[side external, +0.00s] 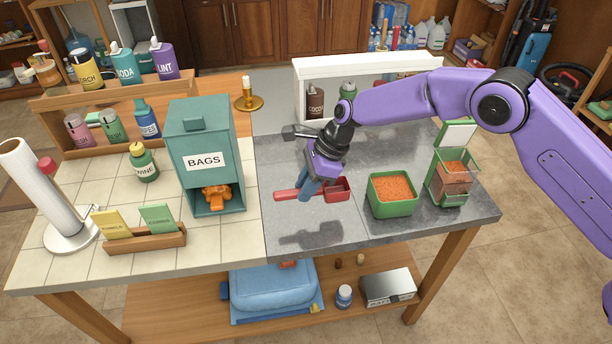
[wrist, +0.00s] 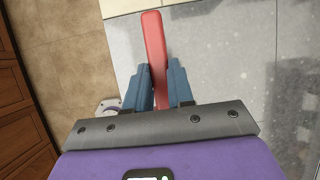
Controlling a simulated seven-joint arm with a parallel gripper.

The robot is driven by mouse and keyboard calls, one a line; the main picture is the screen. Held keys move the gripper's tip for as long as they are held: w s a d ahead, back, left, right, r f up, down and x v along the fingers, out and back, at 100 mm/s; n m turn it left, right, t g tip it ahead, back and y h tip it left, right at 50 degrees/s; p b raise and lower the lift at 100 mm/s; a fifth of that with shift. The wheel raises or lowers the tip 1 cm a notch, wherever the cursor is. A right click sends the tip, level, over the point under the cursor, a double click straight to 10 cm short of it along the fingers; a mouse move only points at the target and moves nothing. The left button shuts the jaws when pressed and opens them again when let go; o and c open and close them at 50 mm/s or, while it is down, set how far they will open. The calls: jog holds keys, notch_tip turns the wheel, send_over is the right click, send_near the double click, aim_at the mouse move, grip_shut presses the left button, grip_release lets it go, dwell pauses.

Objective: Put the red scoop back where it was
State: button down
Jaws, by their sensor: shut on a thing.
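The red scoop (side external: 338,190) shows in the side view above the grey stone part of the counter, its handle pointing left and its bowl right. My gripper (side external: 307,192) is shut on the scoop's handle, with blue fingers on either side of it. In the wrist view the red handle (wrist: 154,45) runs up from between the blue fingertips of my gripper (wrist: 164,98). The scoop's bowl is hidden in the wrist view. A shadow lies on the counter in front of the scoop; I cannot tell how high the scoop is.
A green tub of orange grains (side external: 392,207) stands right of the scoop. A clear green-framed bin (side external: 449,197) is farther right. The teal BAGS dispenser (side external: 184,180) stands left. A white shelf (side external: 300,88) with bottles stands behind. The front stone surface is clear.

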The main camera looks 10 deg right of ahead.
jog(key=shift+f, duration=2.65)
jog(key=shift+f, duration=0.65)
jog(key=c, duration=0.9)
grip_release()
jog(key=v, duration=1.7)
jog(key=shift+r, duration=0.25)
jog(key=shift+s, duration=0.1)
